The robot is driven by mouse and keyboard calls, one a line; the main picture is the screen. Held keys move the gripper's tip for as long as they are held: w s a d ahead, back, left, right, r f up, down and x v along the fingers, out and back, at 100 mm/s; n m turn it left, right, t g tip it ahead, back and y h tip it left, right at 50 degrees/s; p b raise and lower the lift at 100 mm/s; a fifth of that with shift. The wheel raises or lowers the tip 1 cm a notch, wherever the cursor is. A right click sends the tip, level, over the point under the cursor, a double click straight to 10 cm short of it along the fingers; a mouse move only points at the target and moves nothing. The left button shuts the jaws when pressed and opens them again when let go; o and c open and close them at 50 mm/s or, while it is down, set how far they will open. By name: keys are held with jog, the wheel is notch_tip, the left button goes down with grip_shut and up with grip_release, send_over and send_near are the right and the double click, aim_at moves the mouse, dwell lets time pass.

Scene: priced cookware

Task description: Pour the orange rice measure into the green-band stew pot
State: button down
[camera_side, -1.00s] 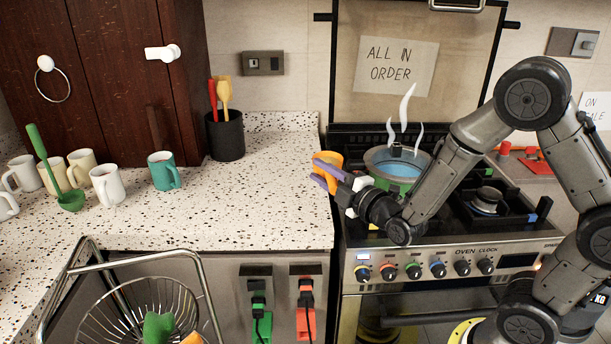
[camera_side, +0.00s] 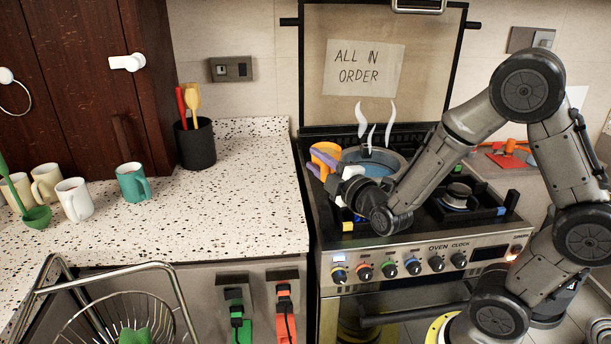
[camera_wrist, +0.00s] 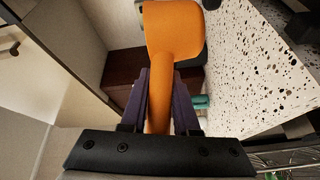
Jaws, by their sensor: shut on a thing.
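My gripper (camera_side: 317,163) has purple fingers and is shut on the orange rice measure (camera_side: 327,152). In the wrist view, the gripper (camera_wrist: 163,85) holds its handle, and the broad scoop end (camera_wrist: 174,30) reaches beyond the fingertips. The stew pot (camera_side: 399,158) is grey, stands on the stove's back left and holds blue liquid with steam above. The measure is just left of the pot's rim in the side view; I cannot tell whether it overlaps the rim. My wrist covers the pot's front, including its green band. The measure's contents are not visible.
The stove (camera_side: 420,245) has coloured knobs along its front. The speckled counter (camera_side: 230,200) to the left is mostly clear, with a teal mug (camera_side: 131,183), white and cream mugs, a green ladle (camera_side: 36,215) and a black utensil holder (camera_side: 196,145). A wire rack (camera_side: 60,290) stands in front.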

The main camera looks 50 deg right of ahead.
jog(key=d+r+m+g+h, duration=0.1)
jog(key=d+m+h, duration=0.1)
jog(key=d, duration=0.1)
jog(key=s+d+m+h, duration=0.1)
jog(key=d+m+h, duration=0.1)
jog(key=d+m, duration=0.1)
jog(key=s+d+r+m+g+h, duration=0.1)
jog(key=d+m, duration=0.2)
jog(key=d, duration=0.1)
jog(key=shift+d+r+g+h, duration=0.3)
jog(key=shift+d+r+h, duration=0.05)
jog(key=shift+d+h, duration=0.05)
jog(key=s+d+m+g+h, duration=0.1)
jog(key=s+d+m, duration=0.5)
jog(key=m, duration=1.2)
jog(key=shift+g+h, duration=0.3)
jog(key=shift+h, duration=0.3)
